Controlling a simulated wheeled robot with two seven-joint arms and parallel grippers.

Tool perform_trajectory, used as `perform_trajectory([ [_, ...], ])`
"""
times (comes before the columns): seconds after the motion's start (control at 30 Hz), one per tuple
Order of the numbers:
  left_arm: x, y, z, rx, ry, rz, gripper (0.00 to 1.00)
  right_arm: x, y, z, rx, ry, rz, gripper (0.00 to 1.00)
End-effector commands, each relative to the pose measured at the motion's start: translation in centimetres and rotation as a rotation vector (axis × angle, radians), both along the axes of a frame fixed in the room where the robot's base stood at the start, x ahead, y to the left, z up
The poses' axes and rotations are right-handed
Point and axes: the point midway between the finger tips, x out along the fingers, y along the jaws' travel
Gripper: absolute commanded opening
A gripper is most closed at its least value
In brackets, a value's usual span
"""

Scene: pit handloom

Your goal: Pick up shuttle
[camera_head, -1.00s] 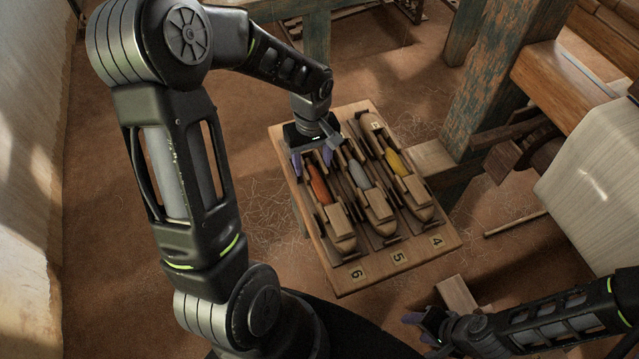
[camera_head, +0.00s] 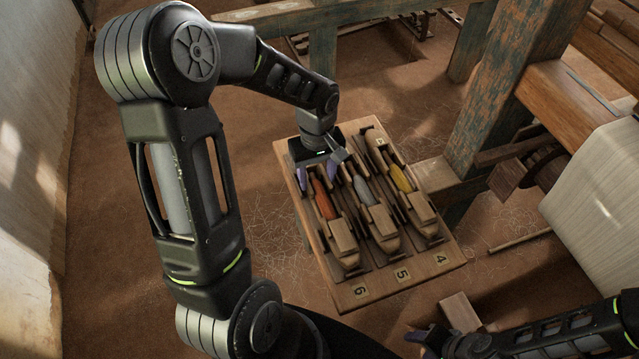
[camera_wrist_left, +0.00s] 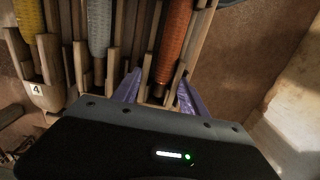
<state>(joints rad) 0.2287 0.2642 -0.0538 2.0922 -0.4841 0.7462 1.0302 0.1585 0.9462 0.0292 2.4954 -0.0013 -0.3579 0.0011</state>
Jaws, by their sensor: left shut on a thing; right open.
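Three wooden shuttles lie side by side in a wooden tray (camera_head: 352,291). The shuttle with the orange bobbin (camera_head: 325,200) is in the leftmost slot, by the number 6. The shuttle with the grey bobbin (camera_head: 362,190) is in the middle, by 5. The shuttle with the yellow bobbin (camera_head: 401,179) is on the right, by 4. My left gripper (camera_head: 316,177) is shut on the far end of the orange-bobbin shuttle, its purple fingers on either side; they also show in the left wrist view (camera_wrist_left: 158,92). My right gripper (camera_head: 422,338) is open and empty at the lower right, partly cut off.
A worn wooden loom post (camera_head: 497,100) and a white cloth roll (camera_head: 597,185) stand right of the tray. A small wooden block (camera_head: 460,312) lies near my right gripper. A plastered wall (camera_head: 30,170) runs along the left. Bare floor lies left of the tray.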

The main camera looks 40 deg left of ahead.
Motion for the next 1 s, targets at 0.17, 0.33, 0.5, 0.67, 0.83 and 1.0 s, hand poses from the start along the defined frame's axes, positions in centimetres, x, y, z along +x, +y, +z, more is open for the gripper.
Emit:
perform_trajectory([
  [0.17,0.2,0.0,2.3,0.002,-0.006,0.0,0.0,0.0,0.0,0.0,0.0,0.0,0.0,0.5],
  [0.33,0.2,0.0,5.7,0.001,-0.007,-0.001,0.0,0.0,0.0,0.0,0.0,0.0,0.0,0.5],
  [0.5,0.1,0.0,8.5,0.001,-0.006,0.0,0.0,0.0,0.0,0.0,0.0,0.0,0.0,0.5],
  [0.67,0.1,0.0,9.7,0.0,-0.003,-0.001,0.0,0.0,0.0,0.0,0.0,0.0,0.0,0.5],
  [0.83,0.0,0.0,9.8,0.0,-0.001,-0.001,0.0,0.0,0.0,0.0,0.0,0.0,0.0,0.5],
  [1.0,0.0,0.0,9.7,0.0,-0.001,-0.001,0.0,0.0,0.0,0.0,0.0,0.0,0.0,0.5],
])
